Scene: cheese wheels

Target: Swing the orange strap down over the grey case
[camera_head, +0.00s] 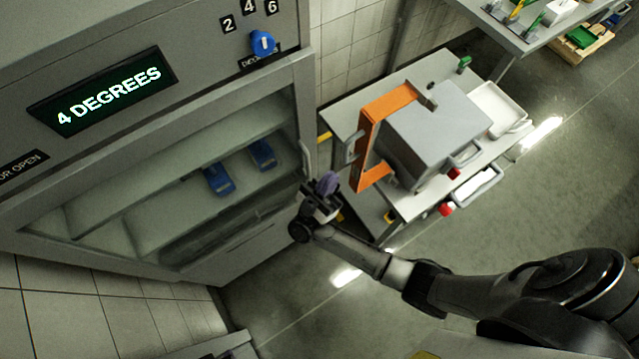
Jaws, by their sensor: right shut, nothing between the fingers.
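The grey case (430,120) stands on a light grey cart or table right of the fridge. The orange strap (366,130) is a stiff U-shaped frame. It stands out at the case's left side, with one arm along the top back edge and the other near the lower front. It does not lie across the case's top. My right gripper (327,186) is just left of the strap's lower end, apart from it as far as I can tell, beside the fridge's door edge. It is shut; a purple part shows at its tip. My left gripper is not in view.
The fridge (240,240) with a glass door, blue packs (218,180) inside and a blue knob (263,43) fills the left. A white tray (497,108) lies right of the case. Red-knobbed handles (447,208) stick out in front.

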